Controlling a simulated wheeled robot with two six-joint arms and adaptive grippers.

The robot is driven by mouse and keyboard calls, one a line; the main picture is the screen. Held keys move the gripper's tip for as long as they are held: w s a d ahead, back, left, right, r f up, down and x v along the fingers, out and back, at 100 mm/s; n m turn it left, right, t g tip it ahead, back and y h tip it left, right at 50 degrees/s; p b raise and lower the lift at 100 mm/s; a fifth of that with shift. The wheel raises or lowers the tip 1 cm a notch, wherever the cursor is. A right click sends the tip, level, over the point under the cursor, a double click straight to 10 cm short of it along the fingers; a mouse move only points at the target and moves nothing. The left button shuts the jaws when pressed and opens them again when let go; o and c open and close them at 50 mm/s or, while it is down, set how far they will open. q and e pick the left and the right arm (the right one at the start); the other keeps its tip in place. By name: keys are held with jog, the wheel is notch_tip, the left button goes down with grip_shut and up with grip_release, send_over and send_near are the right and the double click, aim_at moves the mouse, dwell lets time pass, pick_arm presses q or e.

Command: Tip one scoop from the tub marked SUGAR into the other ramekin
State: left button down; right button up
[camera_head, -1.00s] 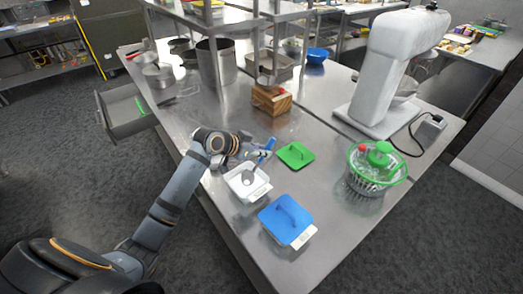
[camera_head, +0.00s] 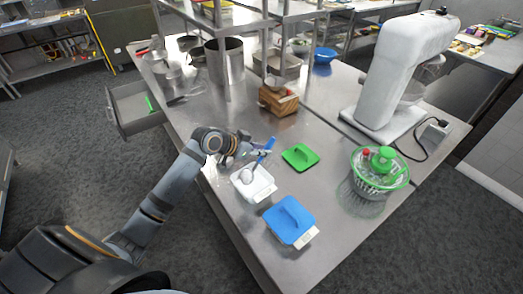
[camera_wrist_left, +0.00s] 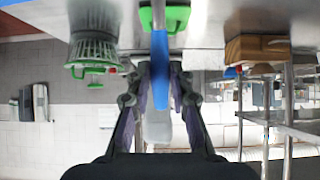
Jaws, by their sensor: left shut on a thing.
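My left gripper (camera_head: 252,155) is shut on a scoop with a blue handle (camera_head: 266,147), whose pale bowl (camera_head: 247,176) is at the open white tub (camera_head: 262,192). I cannot tell whether the bowl is inside the tub or just above it. In the left wrist view the blue handle (camera_wrist_left: 160,55) runs between the fingers (camera_wrist_left: 157,85). A second tub (camera_head: 303,240) with a blue lid (camera_head: 291,220) stands nearer the front edge. I cannot read SUGAR on either tub. No ramekin can be made out clearly. My right gripper is out of view.
A green lid (camera_head: 300,158) lies flat beside the open tub. A salad spinner (camera_head: 380,172) and a white mixer (camera_head: 392,75) stand to the right. A wooden block (camera_head: 278,100) and tall pot (camera_head: 226,66) are behind. Bare steel lies between blue lid and spinner.

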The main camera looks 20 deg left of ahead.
pick_arm(q)
jog(key=shift+r+p, duration=0.3)
jog(key=shift+r, duration=0.45)
jog(key=shift+w+d+r+p, duration=0.1)
jog(key=shift+w+r+p, duration=0.1)
jog(key=shift+r+p, duration=0.4)
jog(key=shift+w+d+r+p, duration=0.15)
jog(key=shift+r+p, duration=0.25)
jog(key=shift+r, duration=0.25)
jog(key=shift+w+d+r+p, duration=0.1)
jog(key=shift+w+r+p, duration=0.1)
jog(key=shift+r+p, duration=0.4)
